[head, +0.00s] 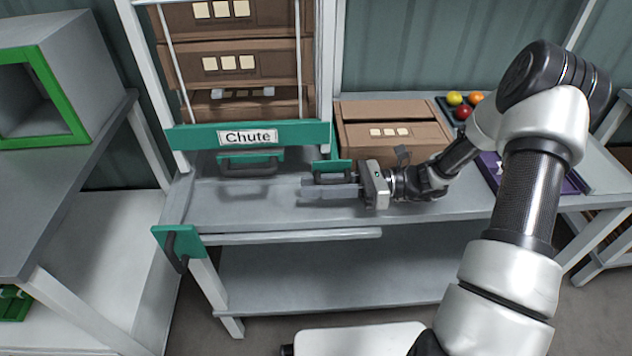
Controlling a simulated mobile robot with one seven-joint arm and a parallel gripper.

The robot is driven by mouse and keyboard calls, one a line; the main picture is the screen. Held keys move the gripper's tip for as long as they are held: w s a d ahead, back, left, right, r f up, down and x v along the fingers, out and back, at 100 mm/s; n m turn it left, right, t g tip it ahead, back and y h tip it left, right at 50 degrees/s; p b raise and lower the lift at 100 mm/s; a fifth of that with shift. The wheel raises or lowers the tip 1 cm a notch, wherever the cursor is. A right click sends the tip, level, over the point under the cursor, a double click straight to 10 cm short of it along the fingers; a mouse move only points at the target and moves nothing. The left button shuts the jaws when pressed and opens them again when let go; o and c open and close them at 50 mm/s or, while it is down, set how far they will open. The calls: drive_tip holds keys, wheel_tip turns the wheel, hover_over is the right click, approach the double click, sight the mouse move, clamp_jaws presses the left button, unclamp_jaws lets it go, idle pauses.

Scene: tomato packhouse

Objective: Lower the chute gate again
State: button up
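The chute (230,137) is a tall white-framed rack with a green front board labelled "Chute". Just below the board a green plate with a dark bar handle (248,168) shows above the grey bench top; I take it for the gate, and how far it is raised is hard to tell. My gripper (308,189) is at the right of this handle, low over the bench, with its fingers pointing left. The two grey fingers look apart with nothing between them. The gripper is apart from the handle. A second green plate with a dark handle (332,168) is right behind the fingers.
Brown cartons (235,62) are stacked in the chute. Another carton (385,130) sits to its right, beyond my wrist. A third green plate with handle (178,247) hangs at the bench's front left corner. A tray of coloured tomatoes (462,105) lies farther right.

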drive_tip(key=shift+d+r, duration=0.1)
drive_tip(key=shift+d, duration=0.3)
drive_tip(key=d+p, duration=0.1)
drive_tip(key=d, duration=1.5)
drive_tip(key=shift+d+p, duration=0.3)
drive_tip(key=shift+p, duration=0.05)
